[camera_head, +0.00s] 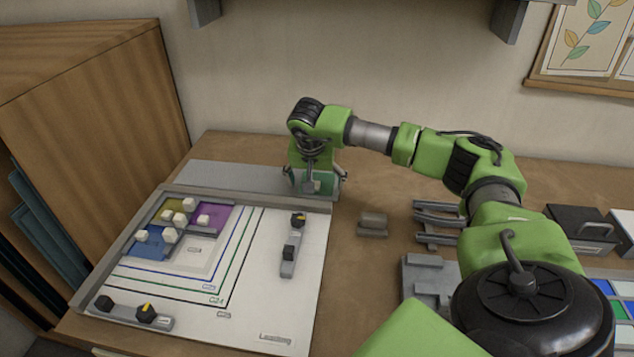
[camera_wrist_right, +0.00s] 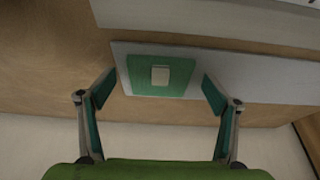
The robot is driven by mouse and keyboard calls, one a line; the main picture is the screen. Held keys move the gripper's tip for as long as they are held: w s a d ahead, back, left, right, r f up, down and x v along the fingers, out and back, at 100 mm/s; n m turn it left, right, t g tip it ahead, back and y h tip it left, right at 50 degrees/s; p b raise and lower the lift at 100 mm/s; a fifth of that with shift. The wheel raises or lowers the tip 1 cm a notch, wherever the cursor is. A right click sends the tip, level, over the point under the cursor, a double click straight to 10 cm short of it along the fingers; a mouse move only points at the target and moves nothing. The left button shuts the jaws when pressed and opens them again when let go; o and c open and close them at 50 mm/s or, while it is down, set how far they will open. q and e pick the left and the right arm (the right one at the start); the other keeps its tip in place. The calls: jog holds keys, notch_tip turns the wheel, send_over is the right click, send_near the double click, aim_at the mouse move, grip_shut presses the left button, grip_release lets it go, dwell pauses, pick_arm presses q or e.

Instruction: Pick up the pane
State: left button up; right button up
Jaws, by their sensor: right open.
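The pane (camera_wrist_right: 140,78) is a small green square lying on a pale grey strip in the right wrist view. A small whitish block (camera_wrist_right: 160,75) sits on its middle. In the head view the pane (camera_head: 327,180) shows partly behind my right gripper (camera_head: 317,180), at the back of the table. My right gripper is open; in the wrist view its fingertips (camera_wrist_right: 158,92) stand on either side of the pane, apart from it. Nothing is held. My left gripper is not in view.
A white board (camera_head: 265,295) with coloured panes (camera_head: 208,222), small white cubes and dark-knobbed bars lies front left. A small grey block (camera_head: 373,222) and grey racks (camera_head: 437,222) stand to the right. A wooden cabinet (camera_head: 100,130) is at the left; the wall is close behind.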

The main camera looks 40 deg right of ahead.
jog(key=c, duration=1.2)
jog(key=shift+c, duration=0.2)
jog(key=shift+r, duration=0.1)
